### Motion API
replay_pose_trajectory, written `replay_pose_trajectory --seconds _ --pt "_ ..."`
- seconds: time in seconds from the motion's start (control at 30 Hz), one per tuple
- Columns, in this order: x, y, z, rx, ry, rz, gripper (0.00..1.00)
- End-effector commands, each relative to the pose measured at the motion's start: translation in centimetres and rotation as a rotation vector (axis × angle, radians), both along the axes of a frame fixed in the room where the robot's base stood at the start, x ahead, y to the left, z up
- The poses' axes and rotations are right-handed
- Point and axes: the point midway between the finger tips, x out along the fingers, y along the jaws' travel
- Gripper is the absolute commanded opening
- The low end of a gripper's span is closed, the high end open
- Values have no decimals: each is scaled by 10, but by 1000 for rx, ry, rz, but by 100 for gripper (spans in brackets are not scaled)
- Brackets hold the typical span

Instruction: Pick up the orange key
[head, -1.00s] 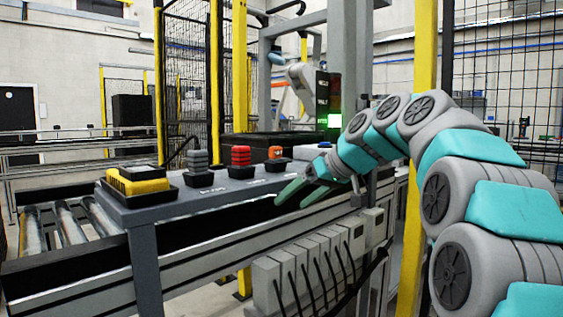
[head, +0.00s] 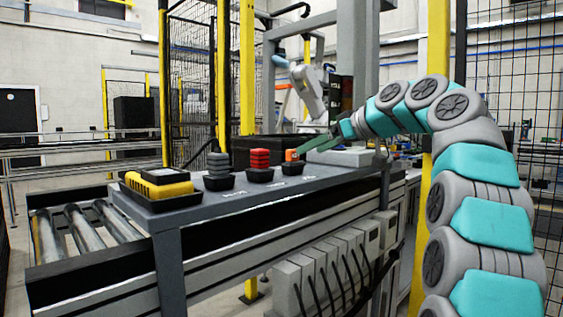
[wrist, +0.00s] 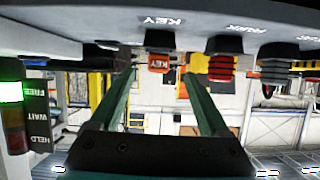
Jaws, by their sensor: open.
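The orange key (head: 291,155) stands in a small black tray (head: 293,167) at the right end of the row of trays on the grey bench. My gripper (head: 308,148) is open, its green fingers reaching from the right close to the key and partly overlapping it in the head view. In the wrist view, which looks upside down, the key (wrist: 158,63) appears between the two open fingers (wrist: 159,74), below its black tray (wrist: 160,40) and the label KEY. Nothing is held. The exact gap between fingertips and key cannot be told.
Beside the key, a red stack (head: 260,159) and a grey stack (head: 218,163) stand in black trays. A yellow device (head: 158,182) lies in a larger tray at the left end. In the wrist view, a signal tower (wrist: 12,95) has its green FREE lamp lit.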

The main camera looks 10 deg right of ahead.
Motion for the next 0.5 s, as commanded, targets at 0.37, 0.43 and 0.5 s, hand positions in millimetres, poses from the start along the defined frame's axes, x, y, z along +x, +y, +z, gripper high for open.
replay_pose_trajectory --seconds 0.37,0.43,0.5 --pt "20 7 -2 -10 -31 4 80" --pt "23 10 -4 -11 -30 6 80" --pt "27 13 -4 -11 -31 5 80"
